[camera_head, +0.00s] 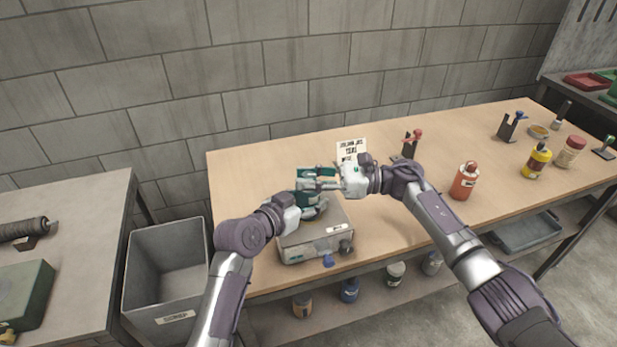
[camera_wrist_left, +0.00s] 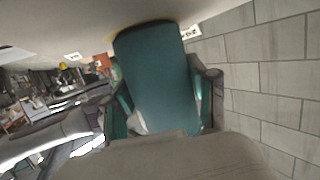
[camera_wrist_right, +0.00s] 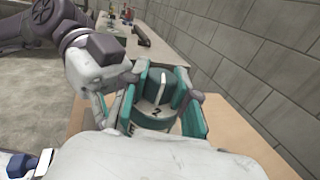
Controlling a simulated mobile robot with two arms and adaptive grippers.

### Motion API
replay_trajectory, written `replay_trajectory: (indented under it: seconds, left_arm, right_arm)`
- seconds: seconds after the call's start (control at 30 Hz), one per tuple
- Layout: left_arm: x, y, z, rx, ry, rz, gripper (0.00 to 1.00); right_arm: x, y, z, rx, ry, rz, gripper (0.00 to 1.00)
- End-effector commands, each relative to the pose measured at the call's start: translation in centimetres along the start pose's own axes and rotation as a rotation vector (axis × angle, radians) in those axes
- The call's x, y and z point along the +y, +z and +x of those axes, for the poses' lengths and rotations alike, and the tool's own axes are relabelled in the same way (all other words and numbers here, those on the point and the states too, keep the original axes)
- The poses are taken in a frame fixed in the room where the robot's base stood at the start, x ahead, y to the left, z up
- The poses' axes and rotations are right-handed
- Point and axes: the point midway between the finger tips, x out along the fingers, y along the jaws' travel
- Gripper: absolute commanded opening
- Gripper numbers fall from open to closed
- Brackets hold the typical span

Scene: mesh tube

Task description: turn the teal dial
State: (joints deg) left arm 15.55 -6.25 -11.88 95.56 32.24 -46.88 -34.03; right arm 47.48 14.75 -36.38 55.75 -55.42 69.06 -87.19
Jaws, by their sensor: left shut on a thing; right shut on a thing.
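The teal dial (camera_wrist_right: 158,88) has a white line on top and sits above a pale ring marked "2" in the right wrist view. My right gripper (camera_head: 326,184) is shut on the dial, one finger on each side. My left gripper (camera_head: 309,205) is shut on a teal body (camera_wrist_left: 157,75) just below, which fills the middle of the left wrist view. In the head view the two grippers meet above a grey box (camera_head: 298,250), and they hide most of the teal parts. I cannot tell whether the teal body touches the box.
A printed card (camera_head: 352,149) stands behind the grippers. A red bottle (camera_head: 464,181), a yellow bottle (camera_head: 536,161) and a red-handled stand (camera_head: 411,144) are on the wooden table (camera_head: 400,222) to the right. A grey bin (camera_head: 166,275) stands at the left. The table's front middle is clear.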

Motion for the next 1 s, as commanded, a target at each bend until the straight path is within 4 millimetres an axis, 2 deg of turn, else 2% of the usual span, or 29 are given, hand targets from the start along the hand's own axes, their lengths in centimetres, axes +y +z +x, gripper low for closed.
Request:
replay_trajectory:
  seconds: [0.3,0.7,0.73,0.87,1.0]
  left_arm:
    - [0.15,-0.09,0.01,0.002,0.003,0.000,0.18]
    - [0.14,-0.09,0.01,0.002,0.003,-0.001,0.18]
    - [0.14,-0.10,0.01,0.002,0.003,-0.001,0.18]
    - [0.12,-0.09,0.00,0.002,0.002,-0.001,0.18]
    - [0.09,-0.08,0.00,0.002,0.002,-0.001,0.18]
  right_arm:
    - [-0.09,-0.13,-0.09,0.002,0.079,0.003,0.00]
    - [-0.05,-0.15,-0.12,0.002,0.085,0.003,0.00]
    - [-0.05,-0.15,-0.12,0.002,0.085,0.003,0.31]
    - [-0.03,-0.12,-0.10,0.001,0.086,0.003,0.53]
    - [-0.02,-0.07,-0.08,0.001,0.087,0.002,0.55]
